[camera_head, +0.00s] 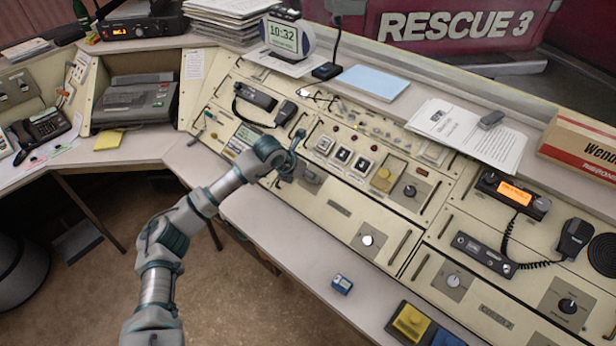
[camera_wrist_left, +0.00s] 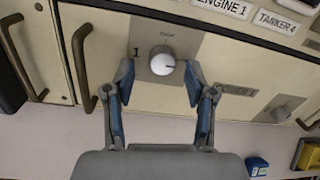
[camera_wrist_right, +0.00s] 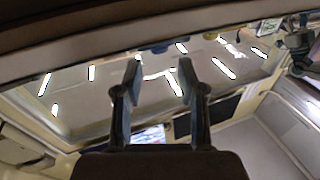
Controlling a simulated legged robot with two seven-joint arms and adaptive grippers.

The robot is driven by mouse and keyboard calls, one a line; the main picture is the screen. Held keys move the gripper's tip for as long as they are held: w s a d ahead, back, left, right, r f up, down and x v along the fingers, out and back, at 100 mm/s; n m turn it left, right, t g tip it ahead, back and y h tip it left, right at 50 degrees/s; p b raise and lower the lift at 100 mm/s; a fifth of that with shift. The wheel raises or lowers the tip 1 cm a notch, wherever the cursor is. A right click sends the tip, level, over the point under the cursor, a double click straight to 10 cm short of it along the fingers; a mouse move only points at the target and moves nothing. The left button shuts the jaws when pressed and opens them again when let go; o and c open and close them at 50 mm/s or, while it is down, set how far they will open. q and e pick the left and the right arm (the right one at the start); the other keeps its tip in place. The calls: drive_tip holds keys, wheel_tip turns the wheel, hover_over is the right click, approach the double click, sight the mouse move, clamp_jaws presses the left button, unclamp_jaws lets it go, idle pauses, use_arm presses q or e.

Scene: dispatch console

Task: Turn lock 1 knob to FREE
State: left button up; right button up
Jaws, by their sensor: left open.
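A round white knob (camera_wrist_left: 162,62) on a square grey plate (camera_wrist_left: 155,38) sits on the cream console front in the left wrist view. A dark pointer line on it points right, and the small print above is too blurred to read. My left gripper (camera_wrist_left: 160,80) is open, its fingers on either side of the knob; I cannot tell whether they touch it. In the head view my left gripper (camera_head: 294,162) is at the console's front panel and largely hides this knob. My right gripper (camera_wrist_right: 160,80) is open and empty, facing a blurred background, and is outside the head view.
Another white knob (camera_head: 367,239) lies farther right on the panel. A dark pull handle (camera_wrist_left: 82,68) stands left of the gripper. A small blue box (camera_head: 341,284) and a yellow block (camera_head: 411,322) are on the front ledge. The ledge between is clear.

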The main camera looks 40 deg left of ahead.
use_arm(q)
drive_tip(key=v, duration=1)
drive_tip(key=shift+a, duration=0.2)
drive_tip(key=shift+f, duration=0.1)
